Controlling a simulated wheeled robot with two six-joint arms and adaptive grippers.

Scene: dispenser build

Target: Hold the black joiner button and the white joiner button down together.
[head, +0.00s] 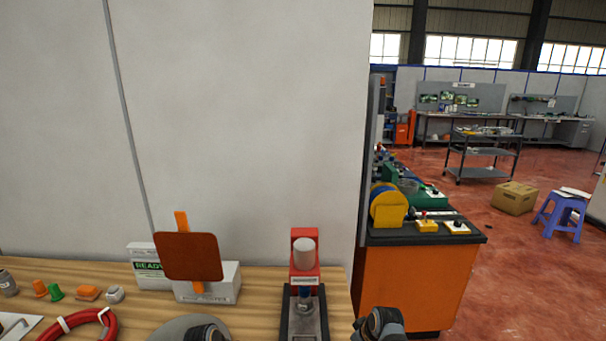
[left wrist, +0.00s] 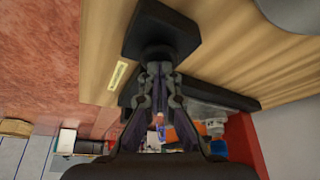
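The joiner (head: 305,249) is a red press with a pale cylinder on top and a dark base, at the bench's front right in the head view. I cannot make out the white button.
The wooden bench (head: 262,299) also holds a white box (head: 226,287) with a brown panel (head: 188,257), a READY box (head: 141,253), a red ring (head: 112,325) and small coloured parts. An orange cabinet (head: 408,285) stands to the right. A wall closes the back.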

